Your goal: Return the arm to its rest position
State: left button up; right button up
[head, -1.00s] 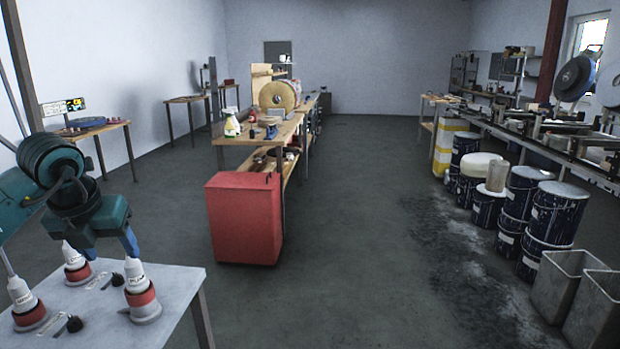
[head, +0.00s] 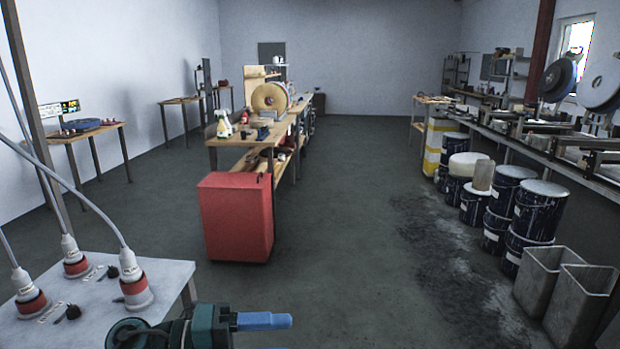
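My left gripper (head: 288,321) is at the bottom of the head view, right of the near grey table (head: 200,268). Its blue fingers point to the right and overlap in this view, so I cannot tell whether they are open or shut. I see nothing held at the fingertips. Part of my teal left arm (head: 205,326) shows; the rest is below the frame. My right gripper is not in view.
Three red-and-white plugs (head: 136,284) with grey cables (head: 90,203) stand on the near table. A red cabinet (head: 236,218) stands beyond it. Paint drums (head: 535,210) and grey bins (head: 580,305) line the right. The middle floor is clear.

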pick_arm(q)
jog(key=s+a+f+n+t+y+p, duration=0.1)
jog(key=a+f+n+t+y, duration=0.35)
jog(key=n, duration=0.85)
jog(key=s+a+f+n+t+y+p, duration=0.1)
jog(key=s+a+f+n+t+y, duration=0.1)
jog(key=f+n+t+y, duration=0.7)
jog(key=s+a+f+n+g, duration=0.2)
jog(key=s+f+n+g, duration=0.3)
jog(key=s+f+n, duration=0.5)
jog(key=shift+s+f, duration=0.25)
jog(key=shift+s, duration=0.15)
jog(key=shift+g, duration=0.25)
jog(key=shift+c, duration=0.6)
